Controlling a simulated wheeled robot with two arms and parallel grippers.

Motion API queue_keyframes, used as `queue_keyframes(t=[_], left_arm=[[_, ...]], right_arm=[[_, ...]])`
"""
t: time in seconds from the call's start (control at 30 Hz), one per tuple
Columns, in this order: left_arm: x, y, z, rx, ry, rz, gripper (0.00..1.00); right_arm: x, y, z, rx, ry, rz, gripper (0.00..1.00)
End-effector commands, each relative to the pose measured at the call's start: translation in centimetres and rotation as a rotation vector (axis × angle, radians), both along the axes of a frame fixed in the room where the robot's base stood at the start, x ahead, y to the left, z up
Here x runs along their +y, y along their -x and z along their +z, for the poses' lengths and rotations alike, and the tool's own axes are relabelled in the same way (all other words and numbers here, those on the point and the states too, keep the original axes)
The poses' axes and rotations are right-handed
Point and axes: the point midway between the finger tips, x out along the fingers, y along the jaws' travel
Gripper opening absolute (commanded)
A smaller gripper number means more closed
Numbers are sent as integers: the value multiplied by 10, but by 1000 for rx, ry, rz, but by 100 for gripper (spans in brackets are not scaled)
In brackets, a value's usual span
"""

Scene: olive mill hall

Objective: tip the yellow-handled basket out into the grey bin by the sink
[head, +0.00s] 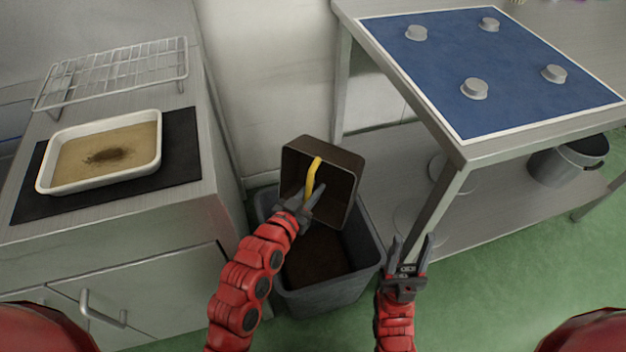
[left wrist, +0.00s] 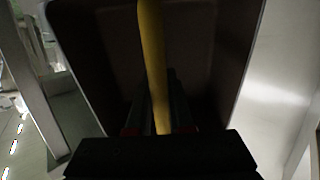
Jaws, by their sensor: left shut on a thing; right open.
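The dark brown basket (head: 335,157) with a yellow handle (head: 311,178) is held in the air, tilted, above the grey bin (head: 331,294). My left gripper (head: 311,198) is shut on the yellow handle, which also shows in the left wrist view (left wrist: 152,60). The basket's inside (left wrist: 105,50) looks dark and empty there, though its lower part is hidden by my gripper. The bin stands on the floor and has dark brown matter at its bottom. My right gripper (head: 410,245) is open and empty, to the right of the bin.
A steel counter (head: 170,225) on the left bears a white tray (head: 158,150) on a black mat (head: 182,160) and a wire rack (head: 120,72). A steel table (head: 480,155) on the right has a blue mat (head: 515,70) with several grey knobs. A pot (head: 560,165) is on its lower shelf.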

Motion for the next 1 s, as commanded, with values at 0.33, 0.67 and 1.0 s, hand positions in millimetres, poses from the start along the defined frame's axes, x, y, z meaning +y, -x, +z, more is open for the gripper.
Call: queue_keyframes(t=[0.33,0.67,1.0], left_arm=[[-1,-1,15,123,-64,0,0],[-1,-2,19,260,-138,0,0],[-3,-6,25,437,-232,-1,0]], right_arm=[[0,0,56,0,0,0,50],[0,0,101,0,0,0,50],[0,0,147,0,0,0,50]])
